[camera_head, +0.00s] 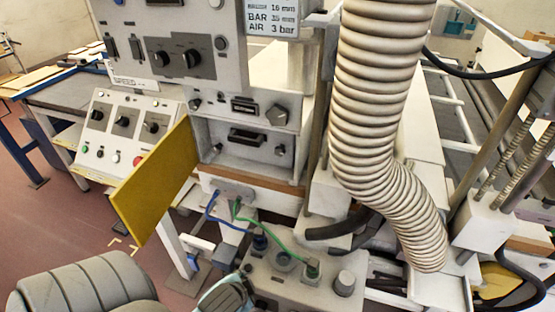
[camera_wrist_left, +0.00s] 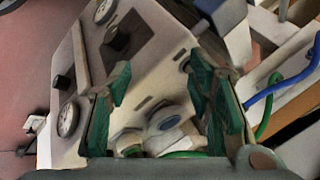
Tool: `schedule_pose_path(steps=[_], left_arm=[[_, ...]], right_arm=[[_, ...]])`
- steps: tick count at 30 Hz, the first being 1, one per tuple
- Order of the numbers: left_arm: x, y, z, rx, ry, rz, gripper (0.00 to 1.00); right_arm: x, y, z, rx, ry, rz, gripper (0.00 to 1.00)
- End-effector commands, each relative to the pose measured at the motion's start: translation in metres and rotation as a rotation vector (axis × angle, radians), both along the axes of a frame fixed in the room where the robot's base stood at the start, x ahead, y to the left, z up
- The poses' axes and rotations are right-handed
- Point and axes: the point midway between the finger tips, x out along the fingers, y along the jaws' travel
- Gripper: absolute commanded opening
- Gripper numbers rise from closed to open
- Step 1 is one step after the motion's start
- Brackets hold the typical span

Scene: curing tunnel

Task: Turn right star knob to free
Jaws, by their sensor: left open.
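On the white front panel of the machine in the head view, a dark many-sided knob (camera_head: 277,115) sits at the right. It looks like the right star knob, but its setting cannot be read. A smaller dark knob (camera_head: 195,104) sits at the panel's left. My left gripper (camera_wrist_left: 160,110) shows in the left wrist view with its green-padded fingers apart and nothing held between them. Beyond the fingers is a pale box (camera_wrist_left: 165,50) with dark knobs and round dials. The star knob cannot be made out in the wrist view. My right gripper is not in view.
A yellow door (camera_head: 155,182) stands open left of the panel. A thick ribbed hose (camera_head: 378,100) hangs to the right. Blue and green hoses run to a grey box (camera_head: 305,285) below. A sloped control console (camera_head: 125,125) stands behind the door.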

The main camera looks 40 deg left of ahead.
Motion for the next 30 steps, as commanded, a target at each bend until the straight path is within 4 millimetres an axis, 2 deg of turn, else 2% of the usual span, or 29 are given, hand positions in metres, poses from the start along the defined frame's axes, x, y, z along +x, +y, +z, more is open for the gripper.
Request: schedule_pose_path(steps=[1, 3, 6, 9, 13, 16, 20, 27, 30], left_arm=[[0.019, 0.023, 0.024, 0.171, -0.034, -0.132, 0.47], [0.051, 0.055, 0.054, 0.485, -0.059, -0.363, 0.47], [0.092, 0.082, 0.104, 0.967, -0.027, -0.682, 0.47], [0.125, 0.087, 0.151, 1.434, 0.077, -0.953, 0.47], [0.15, 0.077, 0.189, 1.903, 0.249, -1.183, 0.47], [0.162, 0.073, 0.198, 2.055, 0.322, -1.247, 0.47], [0.183, 0.08, 0.2, 2.068, 0.329, -1.251, 0.47], [0.248, 0.103, 0.198, 2.062, 0.329, -1.249, 0.47], [0.27, 0.111, 0.198, 2.059, 0.327, -1.25, 0.47]], right_arm=[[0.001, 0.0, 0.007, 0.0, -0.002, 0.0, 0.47], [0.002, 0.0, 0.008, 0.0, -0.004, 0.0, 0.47], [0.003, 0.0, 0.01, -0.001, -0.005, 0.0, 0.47], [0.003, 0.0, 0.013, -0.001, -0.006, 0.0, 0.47], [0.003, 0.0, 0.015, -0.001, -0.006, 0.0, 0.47], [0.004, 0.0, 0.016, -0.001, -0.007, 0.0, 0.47], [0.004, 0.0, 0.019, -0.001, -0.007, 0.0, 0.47], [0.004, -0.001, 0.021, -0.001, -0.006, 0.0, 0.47], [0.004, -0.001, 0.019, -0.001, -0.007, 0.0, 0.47]])
